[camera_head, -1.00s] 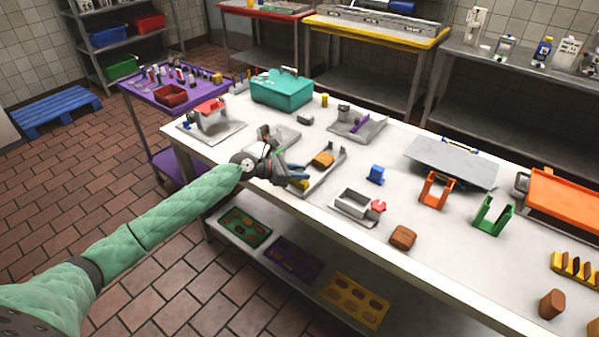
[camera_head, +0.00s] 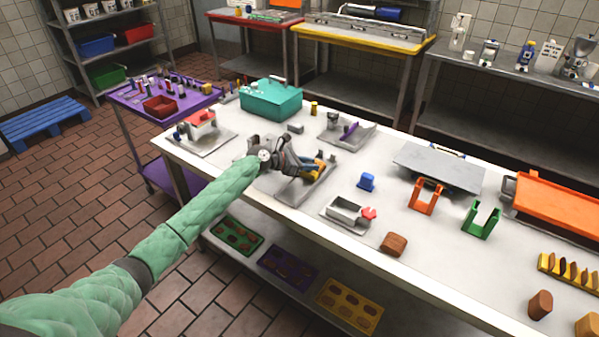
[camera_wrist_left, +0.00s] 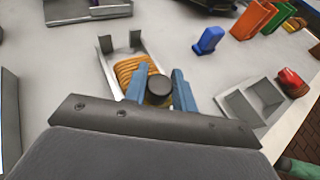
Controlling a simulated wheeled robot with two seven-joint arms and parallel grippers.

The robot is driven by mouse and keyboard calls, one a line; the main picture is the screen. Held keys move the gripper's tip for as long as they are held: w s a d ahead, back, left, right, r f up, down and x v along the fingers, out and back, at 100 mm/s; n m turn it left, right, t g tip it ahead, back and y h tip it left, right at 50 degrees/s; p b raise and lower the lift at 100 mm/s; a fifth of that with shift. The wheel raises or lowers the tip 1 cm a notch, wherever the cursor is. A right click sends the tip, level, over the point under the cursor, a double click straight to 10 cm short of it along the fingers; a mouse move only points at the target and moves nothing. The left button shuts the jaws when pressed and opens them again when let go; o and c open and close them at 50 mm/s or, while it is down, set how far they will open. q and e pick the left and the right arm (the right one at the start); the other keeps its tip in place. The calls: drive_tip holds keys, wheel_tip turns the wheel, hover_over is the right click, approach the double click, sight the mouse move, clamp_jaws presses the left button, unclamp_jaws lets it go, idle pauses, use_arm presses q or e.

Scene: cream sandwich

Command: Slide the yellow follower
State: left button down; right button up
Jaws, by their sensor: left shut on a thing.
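The yellow follower shows in the left wrist view as a black round knob (camera_wrist_left: 159,86) with a little yellow under it. My left gripper (camera_wrist_left: 157,92) is shut on it, with one blue finger on each side. In the head view my left gripper (camera_head: 313,170) is over the grey channel tray (camera_head: 300,196), and the follower is mostly hidden there. Ridged tan biscuits (camera_wrist_left: 130,70) lie in the tray just beyond the follower, close to it; I cannot tell if they touch. The tray's far end has two upright tabs. My right gripper is out of view.
A blue block (camera_head: 366,181) and a grey box with a red knob (camera_head: 347,214) stand to the right of the tray. Orange (camera_head: 425,196) and green (camera_head: 481,218) holders stand further right. A teal box (camera_head: 271,98) stands behind. The tabletop's front edge is near.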

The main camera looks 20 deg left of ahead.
sight(316, 163)
use_arm(q)
drive_tip(key=shift+w+d, duration=0.3)
drive_tip(key=shift+w, duration=0.5)
drive_tip(key=shift+w+d, duration=0.3)
drive_tip(key=shift+w, duration=0.55)
drive_tip(key=shift+w+d, duration=0.3)
drive_tip(key=shift+w, duration=0.5)
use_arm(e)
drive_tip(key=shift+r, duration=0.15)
use_arm(q)
drive_tip(key=c, duration=1.1)
unclamp_jaws()
drive_tip(key=shift+c, duration=0.2)
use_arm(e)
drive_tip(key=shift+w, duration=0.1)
use_arm(q)
drive_tip(key=shift+s+a, duration=0.1)
